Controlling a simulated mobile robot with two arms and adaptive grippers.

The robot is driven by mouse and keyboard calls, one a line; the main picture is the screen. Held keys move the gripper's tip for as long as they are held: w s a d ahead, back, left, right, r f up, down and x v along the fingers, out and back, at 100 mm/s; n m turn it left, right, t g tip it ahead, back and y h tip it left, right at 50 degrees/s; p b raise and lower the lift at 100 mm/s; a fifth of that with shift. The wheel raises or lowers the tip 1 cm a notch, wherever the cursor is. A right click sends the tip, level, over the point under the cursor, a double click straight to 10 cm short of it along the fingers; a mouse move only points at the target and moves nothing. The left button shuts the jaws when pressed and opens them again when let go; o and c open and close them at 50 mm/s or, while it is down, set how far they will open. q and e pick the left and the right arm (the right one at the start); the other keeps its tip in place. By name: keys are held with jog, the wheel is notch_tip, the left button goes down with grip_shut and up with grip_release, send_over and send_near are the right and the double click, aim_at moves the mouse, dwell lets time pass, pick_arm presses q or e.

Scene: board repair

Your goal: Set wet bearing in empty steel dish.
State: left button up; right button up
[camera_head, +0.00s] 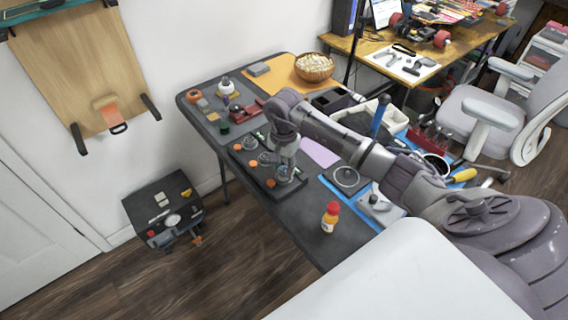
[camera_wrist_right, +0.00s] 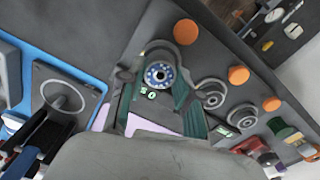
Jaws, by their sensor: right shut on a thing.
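My right gripper (camera_wrist_right: 158,82) has its fingers closed around a round bearing (camera_wrist_right: 158,74) with a blue face. In the head view the right gripper (camera_head: 285,178) is low over the near end of a dark tray (camera_head: 262,186). I cannot tell whether the bearing is clear of the tray. A square grey plate with a round, empty-looking dish (camera_wrist_right: 66,97) lies on a blue mat to the left in the wrist view. The dish also shows right of the gripper in the head view (camera_head: 347,178). Wetness cannot be made out. My left gripper is not in view.
The tray holds orange discs (camera_wrist_right: 239,75) and other round grey parts (camera_wrist_right: 211,93). A lilac sheet (camera_head: 320,152) lies between the tray and a blue mat (camera_head: 330,183). A small red-capped bottle (camera_head: 330,217) stands near the table's front edge. The table around the bottle is clear.

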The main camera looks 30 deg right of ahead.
jog(key=shift+f, duration=0.1)
dwell(0.6)
jog(key=shift+f+b, duration=0.65)
jog(key=shift+b, duration=0.55)
dwell(1.3)
jog(key=shift+s+f+b, duration=0.1)
jog(key=shift+f+b, duration=0.25)
jog(key=shift+b, duration=0.25)
dwell(1.7)
